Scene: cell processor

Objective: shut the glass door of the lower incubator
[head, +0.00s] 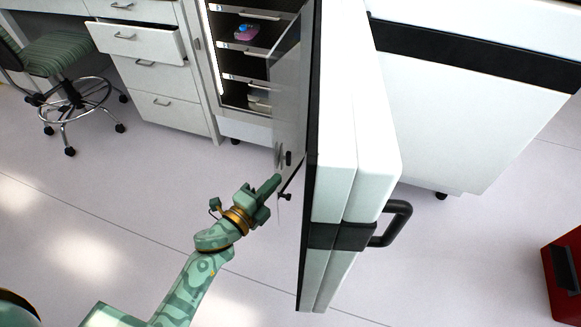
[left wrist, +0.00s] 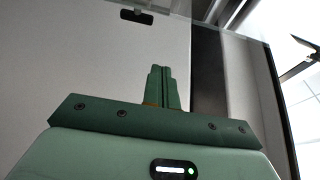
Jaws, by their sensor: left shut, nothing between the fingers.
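The glass door (head: 290,95) of the incubator stands open, swung out toward me in front of the lit shelves, beside the thick white outer door (head: 335,170), which is also open. A small black latch (head: 288,158) sits near the glass door's lower free part. My left gripper (head: 275,180) is shut and empty, its tips just below the latch. Whether it touches the glass I cannot tell. In the left wrist view the shut fingers (left wrist: 161,72) point toward a pale surface, with a black latch (left wrist: 137,16) beyond them and a glass edge (left wrist: 276,100) at right. My right gripper is out of view.
The incubator shelves (head: 243,47) hold a few small items. White drawers (head: 165,108) and a green stool (head: 62,55) stand at left. The outer door's black handle (head: 396,224) sticks out to the right. A red box (head: 566,265) stands at far right.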

